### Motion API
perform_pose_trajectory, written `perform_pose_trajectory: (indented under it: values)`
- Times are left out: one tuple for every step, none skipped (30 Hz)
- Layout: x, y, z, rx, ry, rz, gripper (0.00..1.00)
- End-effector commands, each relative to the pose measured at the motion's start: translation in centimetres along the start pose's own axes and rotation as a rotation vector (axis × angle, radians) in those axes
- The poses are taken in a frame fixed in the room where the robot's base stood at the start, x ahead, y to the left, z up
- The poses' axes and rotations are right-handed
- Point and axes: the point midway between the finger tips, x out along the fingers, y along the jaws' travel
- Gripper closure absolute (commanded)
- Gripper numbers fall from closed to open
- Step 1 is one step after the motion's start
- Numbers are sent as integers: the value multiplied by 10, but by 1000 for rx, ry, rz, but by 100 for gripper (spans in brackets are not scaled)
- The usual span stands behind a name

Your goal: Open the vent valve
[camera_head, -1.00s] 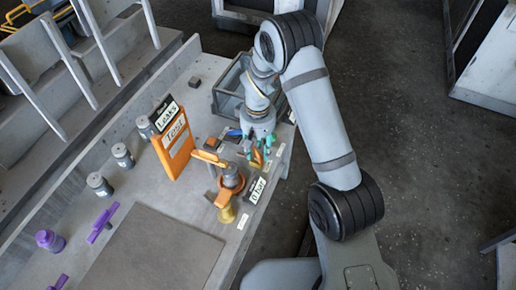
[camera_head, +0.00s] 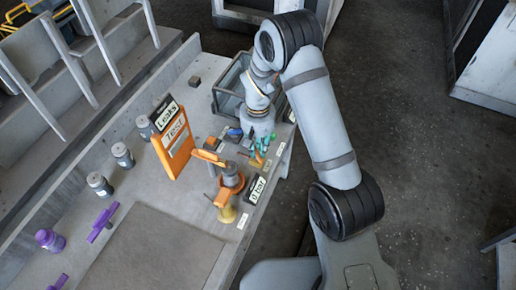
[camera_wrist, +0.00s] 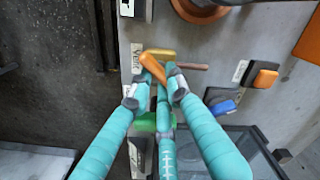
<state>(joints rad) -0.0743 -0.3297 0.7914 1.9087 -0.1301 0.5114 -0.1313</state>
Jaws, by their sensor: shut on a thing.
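The vent valve shows in the wrist view as a small yellow-brass body (camera_wrist: 163,53) with an orange handle (camera_wrist: 152,68), beside a white label (camera_wrist: 137,58) whose text is hard to read. My gripper (camera_wrist: 161,72) has long teal fingers, and its tips are closed around the orange handle. The tips hide part of the handle. In the head view, my gripper (camera_head: 262,150) reaches down at the bench's right edge, and the orange handle (camera_head: 257,157) shows small beneath the fingers.
A blue lever (camera_wrist: 224,107) and an orange block (camera_wrist: 265,78) sit beside the fingers. An orange fixture (camera_head: 230,182) and a "0 bar" sign (camera_head: 257,190) stand nearby. A glass-walled bin (camera_head: 232,92) is behind. The grey mat (camera_head: 155,255) is clear.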

Motion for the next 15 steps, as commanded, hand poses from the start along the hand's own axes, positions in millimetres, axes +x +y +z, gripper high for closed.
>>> perform_pose_trajectory:
  values:
    - [0, 0, 0, 0, 0, 0, 100]
    - [0, 0, 0, 0, 0, 0, 100]
    - [0, 0, 0, -1, 0, 0, 100]
    - [0, 0, 0, -3, 0, 0, 100]
    - [0, 0, 0, -6, 0, 0, 100]
    - [0, 0, 0, -12, 0, 0, 100]
    - [0, 0, 0, -18, 0, 0, 100]
    - [0, 0, 0, -25, 0, 0, 100]
    - [1, 0, 0, -39, 0, 0, 100]
    - [1, 0, 0, -51, 1, 0, 100]
    - [1, 0, -1, -64, 1, 0, 100]
    - [1, 0, -1, -85, 1, 0, 100]
    - [1, 0, -1, -102, 1, 0, 100]
    - [1, 0, -1, -120, 1, 0, 100]
    - [2, -1, -1, -147, 1, 0, 100]
